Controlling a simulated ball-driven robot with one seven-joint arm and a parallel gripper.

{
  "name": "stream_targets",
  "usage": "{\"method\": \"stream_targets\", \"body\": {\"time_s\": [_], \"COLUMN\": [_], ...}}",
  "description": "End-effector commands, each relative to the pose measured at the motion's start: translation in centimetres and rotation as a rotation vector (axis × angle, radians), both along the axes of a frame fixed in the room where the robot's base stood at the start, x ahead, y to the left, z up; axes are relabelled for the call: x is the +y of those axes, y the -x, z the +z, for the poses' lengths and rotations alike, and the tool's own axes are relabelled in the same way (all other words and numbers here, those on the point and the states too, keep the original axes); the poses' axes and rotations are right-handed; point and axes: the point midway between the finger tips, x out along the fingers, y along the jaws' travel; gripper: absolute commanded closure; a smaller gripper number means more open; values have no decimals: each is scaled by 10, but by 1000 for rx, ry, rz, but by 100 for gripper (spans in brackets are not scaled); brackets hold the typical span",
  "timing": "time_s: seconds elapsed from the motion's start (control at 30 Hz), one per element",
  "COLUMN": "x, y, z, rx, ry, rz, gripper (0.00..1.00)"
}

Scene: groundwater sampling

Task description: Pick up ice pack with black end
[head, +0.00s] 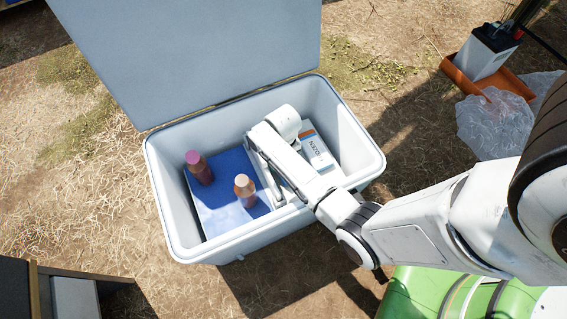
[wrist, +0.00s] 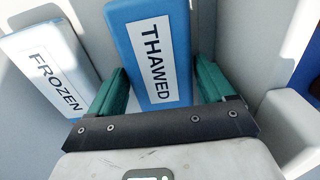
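In the wrist view, a blue ice pack (wrist: 120,40) with a white THAWED label lies between the two green fingers of my gripper (wrist: 163,66). The fingers are apart, one along each side of it; a firm grip does not show. Its near end is hidden behind the dark gripper edge, and no black end shows. A second pack labelled FROZEN (wrist: 45,65) lies to its left. In the head view the FROZEN pack (head: 318,152) has an orange stripe at its far end. My arm reaches into the cooler there and hides the fingers and the THAWED pack.
The open white cooler (head: 163,190) has its lid (head: 200,50) raised at the back. An orange tray (head: 515,80) and clear plastic bag (head: 495,125) lie outside.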

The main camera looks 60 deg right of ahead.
Motion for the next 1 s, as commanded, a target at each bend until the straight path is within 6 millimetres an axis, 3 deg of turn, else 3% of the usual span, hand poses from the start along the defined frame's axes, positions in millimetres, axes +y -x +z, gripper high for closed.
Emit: {"method": "stream_targets", "body": {"time_s": [0.07, 0.5, 0.8, 1.0], "x": [0, 0, 0, 0], "y": [0, 0, 0, -1], "z": [0, 0, 3, 21], "rx": [0, 0, -1, -2], "ry": [0, 0, 1, 2], "rz": [0, 0, 0, 0], "gripper": [26, 68, 68, 68]}}
